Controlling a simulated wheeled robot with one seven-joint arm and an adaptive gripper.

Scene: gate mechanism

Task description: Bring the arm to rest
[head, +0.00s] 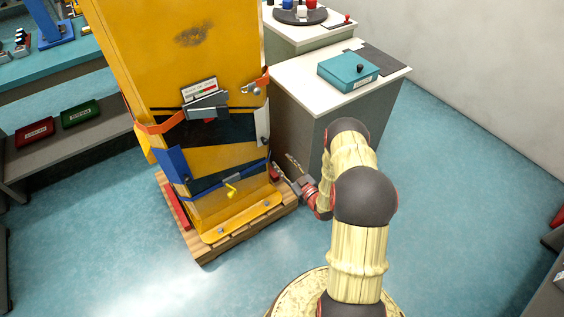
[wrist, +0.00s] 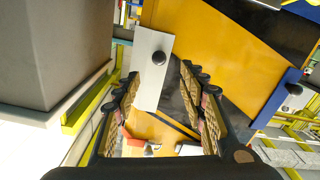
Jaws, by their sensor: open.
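My gripper (head: 297,172) is low at the right side of the yellow gate cabinet (head: 190,60) in the head view, small and partly edge-on. In the wrist view my gripper (wrist: 160,95) is open, with two padded fingers apart. A pale plate with a dark round knob (wrist: 158,58) shows between and beyond the fingers; I cannot tell whether a finger touches it. The yellow panel (wrist: 200,40) lies behind it. My arm bends down from the right of the head view to the cabinet's side.
The cabinet stands on a wooden pallet (head: 205,251). A grey cabinet with a white top (head: 300,75) holding a teal box (head: 347,71) stands close behind my arm. A shelf with red (head: 34,133) and green (head: 80,114) boxes is left. Blue floor (head: 450,210) is clear at right.

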